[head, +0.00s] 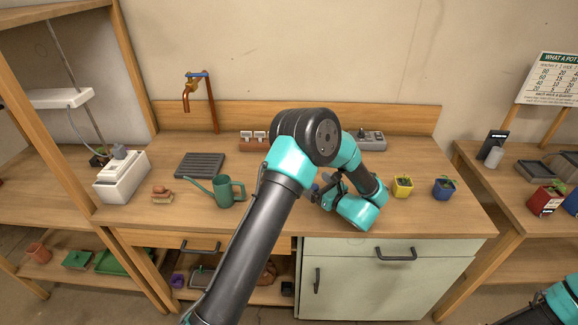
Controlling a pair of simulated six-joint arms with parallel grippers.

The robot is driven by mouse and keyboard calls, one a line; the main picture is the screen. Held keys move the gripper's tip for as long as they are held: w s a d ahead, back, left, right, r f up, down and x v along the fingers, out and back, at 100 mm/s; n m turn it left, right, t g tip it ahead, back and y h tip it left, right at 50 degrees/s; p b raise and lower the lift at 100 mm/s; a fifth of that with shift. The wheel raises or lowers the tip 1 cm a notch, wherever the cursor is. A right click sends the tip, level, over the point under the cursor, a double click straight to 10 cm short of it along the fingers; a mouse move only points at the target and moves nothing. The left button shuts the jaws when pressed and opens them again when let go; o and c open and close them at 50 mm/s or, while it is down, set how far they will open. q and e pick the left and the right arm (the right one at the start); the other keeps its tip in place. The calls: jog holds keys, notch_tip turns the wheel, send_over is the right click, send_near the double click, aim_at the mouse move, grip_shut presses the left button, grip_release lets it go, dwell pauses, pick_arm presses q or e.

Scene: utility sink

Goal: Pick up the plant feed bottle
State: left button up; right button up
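My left arm reaches over the middle of the wooden bench. Its gripper (325,186) is low over the bench top, right of the green watering can (224,191), with its dark fingers partly hidden by my own wrist. I cannot tell whether it is open or shut. A small blue patch shows beside the fingers, but I cannot tell what it belongs to. I cannot pick out the plant feed bottle for sure; my arm hides part of the bench. Only a piece of my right arm shows at the bottom right corner, and its gripper is out of view.
A yellow pot (402,188) and a blue pot (444,188) stand right of my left wrist. A grey ridged tray (200,165) and a white container (121,178) are at the left. The bench's front right is clear.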

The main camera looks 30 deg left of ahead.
pick_arm(q)
jog(key=x, duration=0.8)
jog(key=shift+d, duration=0.1)
jog(key=x, duration=0.6)
jog(key=shift+d, duration=0.1)
dwell(0.3)
jog(key=c, duration=1.2)
